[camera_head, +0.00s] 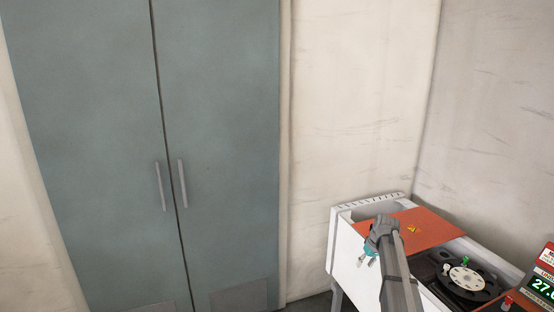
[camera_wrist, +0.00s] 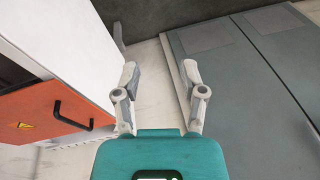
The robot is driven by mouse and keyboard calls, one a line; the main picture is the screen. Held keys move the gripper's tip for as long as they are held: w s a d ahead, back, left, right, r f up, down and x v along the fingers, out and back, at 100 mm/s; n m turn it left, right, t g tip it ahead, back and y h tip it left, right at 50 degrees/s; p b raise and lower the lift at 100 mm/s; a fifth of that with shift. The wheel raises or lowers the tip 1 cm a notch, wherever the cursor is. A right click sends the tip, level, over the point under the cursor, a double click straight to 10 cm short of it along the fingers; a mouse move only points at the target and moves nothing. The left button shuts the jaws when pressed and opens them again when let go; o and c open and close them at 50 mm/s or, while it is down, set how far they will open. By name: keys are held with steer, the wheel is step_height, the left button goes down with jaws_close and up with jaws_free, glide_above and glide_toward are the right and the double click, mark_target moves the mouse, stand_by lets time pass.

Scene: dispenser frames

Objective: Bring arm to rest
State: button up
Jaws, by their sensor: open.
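My gripper (camera_wrist: 163,85) is open in the wrist view, with its two fingers spread apart and nothing between them. In the head view my arm reaches over the white machine at the lower right, and my gripper (camera_head: 368,260) shows as a small teal part near the machine's left edge. The fingers are partly hidden there by my wrist. The wrist view looks past the fingers to the pale wall and the grey-green doors.
A white machine (camera_head: 345,245) with an orange lid (camera_head: 425,222) stands at the lower right. It holds a dark round carousel (camera_head: 468,282) and a display (camera_head: 541,289). The orange panel's black handle (camera_wrist: 72,118) is left of my gripper. Tall grey-green double doors (camera_head: 100,120) stand at left.

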steer(key=s+a, duration=0.5)
steer(key=s, duration=0.4)
steer(key=s+a+f+m+g+h, duration=0.1)
steer(key=s+a, duration=0.4)
steer(key=s, duration=0.5)
steer(key=s+a+m+h, duration=0.1)
steer(key=s+a, duration=0.4)
steer(key=s, duration=0.5)
steer(key=shift+a+f+g+b, duration=0.25)
steer(key=shift+f+g+b, duration=0.05)
steer(key=shift+b, duration=0.15)
